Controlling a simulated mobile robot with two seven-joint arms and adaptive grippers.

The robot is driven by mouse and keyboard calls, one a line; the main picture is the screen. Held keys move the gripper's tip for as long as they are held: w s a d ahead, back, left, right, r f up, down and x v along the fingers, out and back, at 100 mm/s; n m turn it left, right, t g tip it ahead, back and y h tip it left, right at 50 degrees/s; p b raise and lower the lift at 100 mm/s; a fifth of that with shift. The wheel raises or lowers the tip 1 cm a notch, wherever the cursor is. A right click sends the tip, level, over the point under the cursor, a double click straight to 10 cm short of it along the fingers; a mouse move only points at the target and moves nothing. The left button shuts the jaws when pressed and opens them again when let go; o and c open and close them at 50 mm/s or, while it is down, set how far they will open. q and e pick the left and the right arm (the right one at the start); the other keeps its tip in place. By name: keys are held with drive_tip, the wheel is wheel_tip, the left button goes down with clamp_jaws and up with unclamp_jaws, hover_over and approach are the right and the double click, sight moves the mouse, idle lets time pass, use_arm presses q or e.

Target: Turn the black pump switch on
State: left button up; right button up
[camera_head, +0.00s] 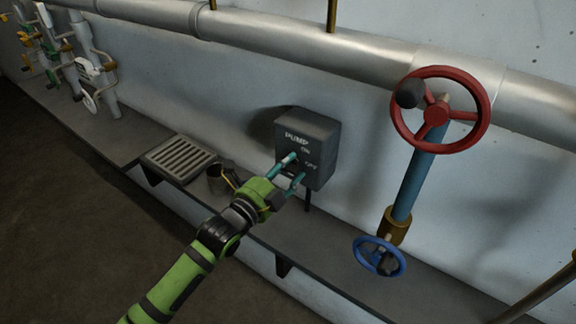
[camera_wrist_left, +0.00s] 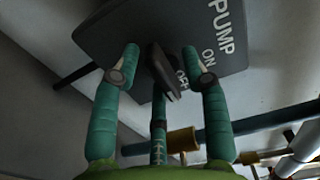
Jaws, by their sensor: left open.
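The dark grey pump box (camera_head: 318,145) is on the wall at centre, marked PUMP, ON and OFF. It fills the upper part of the left wrist view (camera_wrist_left: 110,38). Its black switch lever (camera_wrist_left: 166,72) sticks out towards the wrist camera, its free end beside the OFF mark; its exact setting is hard to tell. My left gripper (camera_head: 294,170) is open in front of the box, its teal fingers on either side of the lever (camera_wrist_left: 161,58). I cannot tell whether they touch it. The fingers partly cover the lever in the head view. My right gripper is out of view.
A red handwheel (camera_head: 437,116) and a smaller blue handwheel (camera_head: 379,256) stand right of the box. A grey grate (camera_head: 178,156) and a dark cup (camera_head: 217,184) are on the ledge (camera_head: 320,243) to its left. A large pipe (camera_head: 270,35) runs above.

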use_arm(q)
drive_tip(key=shift+w+d, duration=0.15)
clamp_jaws()
